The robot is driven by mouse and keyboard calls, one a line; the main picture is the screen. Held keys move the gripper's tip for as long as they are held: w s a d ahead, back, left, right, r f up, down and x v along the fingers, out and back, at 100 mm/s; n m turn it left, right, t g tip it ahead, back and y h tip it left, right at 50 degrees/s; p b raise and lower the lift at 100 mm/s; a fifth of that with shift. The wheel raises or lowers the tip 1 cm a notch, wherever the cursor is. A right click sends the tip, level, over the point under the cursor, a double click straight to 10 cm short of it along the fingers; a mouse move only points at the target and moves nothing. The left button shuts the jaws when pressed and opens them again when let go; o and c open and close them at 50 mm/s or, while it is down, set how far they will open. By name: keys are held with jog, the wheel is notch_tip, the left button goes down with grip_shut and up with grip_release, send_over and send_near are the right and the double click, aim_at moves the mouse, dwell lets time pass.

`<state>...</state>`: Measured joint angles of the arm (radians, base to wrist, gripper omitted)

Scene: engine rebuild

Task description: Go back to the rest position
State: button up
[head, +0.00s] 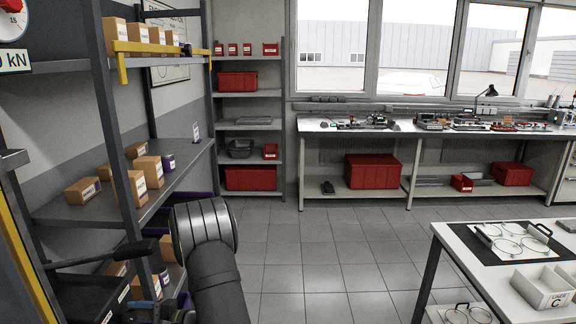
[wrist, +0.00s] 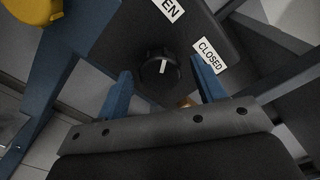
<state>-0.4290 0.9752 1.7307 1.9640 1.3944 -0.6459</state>
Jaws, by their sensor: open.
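My gripper (wrist: 164,76) shows in the wrist view with its two blue fingers spread apart and nothing held between them. A round black knob (wrist: 150,72) with a white pointer line sits on a dark panel (wrist: 225,30), in the gap between the fingers in the picture. The pointer points roughly upward in the picture. A label reading "CLOSED" (wrist: 209,55) is right of the knob, and a cut-off label ending in "EN" (wrist: 168,9) is above it. I cannot tell how far the fingertips are from the panel.
A shelf rack (head: 100,65) with cartons stands at the left. A workbench (head: 440,128) runs along the windows. A white table (head: 475,252) with a black mat is at the right. Open floor (head: 335,245) lies between. A yellow part (wrist: 35,8) shows in the wrist view's upper left.

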jog(key=d, duration=1.7)
jog(key=a, duration=1.7)
jog(key=shift+a, duration=0.1)
jog(key=shift+m, duration=0.6)
jog(key=m, duration=1.2)
jog(key=shift+n, duration=0.3)
jog(key=n, duration=0.9)
